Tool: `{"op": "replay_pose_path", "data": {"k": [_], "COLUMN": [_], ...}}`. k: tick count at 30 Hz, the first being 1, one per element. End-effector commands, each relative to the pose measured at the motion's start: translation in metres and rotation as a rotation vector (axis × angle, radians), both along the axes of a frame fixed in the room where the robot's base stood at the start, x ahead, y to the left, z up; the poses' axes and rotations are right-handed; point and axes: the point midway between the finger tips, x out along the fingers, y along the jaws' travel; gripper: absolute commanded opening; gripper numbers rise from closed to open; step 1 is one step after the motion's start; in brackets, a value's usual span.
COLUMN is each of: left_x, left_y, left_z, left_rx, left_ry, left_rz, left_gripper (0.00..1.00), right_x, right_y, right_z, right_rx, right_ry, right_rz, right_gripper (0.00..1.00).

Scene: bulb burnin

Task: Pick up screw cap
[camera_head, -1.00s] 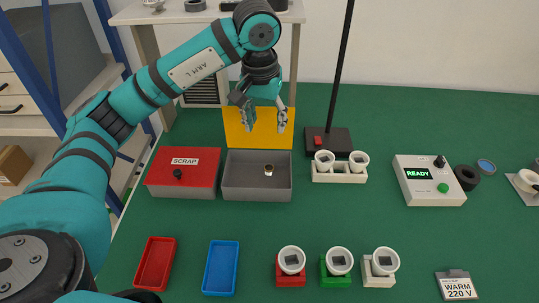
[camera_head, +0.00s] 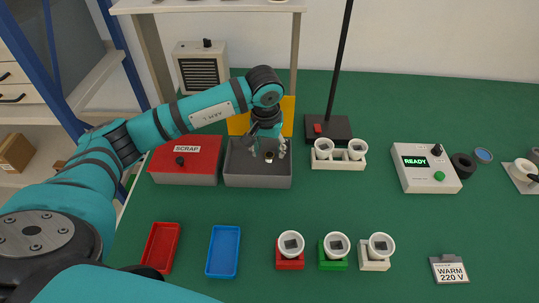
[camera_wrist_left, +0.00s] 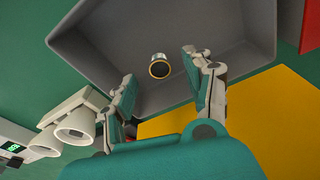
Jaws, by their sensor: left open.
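In the left wrist view the left gripper (camera_wrist_left: 160,75) is open. My right gripper is not in view.
A red SCRAP box (camera_head: 186,166) stands against the bin's left side. A yellow panel (camera_wrist_left: 205,125) lies behind the bin. A white double socket holder (camera_head: 338,160) and a black lamp base (camera_head: 328,130) stand to the right. Red and blue trays (camera_head: 223,251) lie in front.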

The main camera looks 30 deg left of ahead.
Motion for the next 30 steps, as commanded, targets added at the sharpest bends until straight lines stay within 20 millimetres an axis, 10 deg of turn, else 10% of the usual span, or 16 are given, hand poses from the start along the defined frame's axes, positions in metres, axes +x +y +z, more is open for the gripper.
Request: {"op": "replay_pose_path", "data": {"k": [13,21,30], "left_x": [0.003,0.003,0.003], "left_y": [0.000,0.001,0.001], "left_z": [-0.024,-0.024,-0.024], "left_rx": [0.000,0.000,0.000], "left_ry": [-0.001,-0.001,-0.001], "left_rz": [-0.001,0.000,0.000], "left_gripper": [0.53,0.19,0.16], "right_x": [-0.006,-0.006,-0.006], "right_y": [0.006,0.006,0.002], "right_z": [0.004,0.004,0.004], "right_rx": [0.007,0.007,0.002], "right_ry": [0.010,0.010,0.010], "right_rz": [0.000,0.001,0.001], "right_gripper": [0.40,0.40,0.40]}}
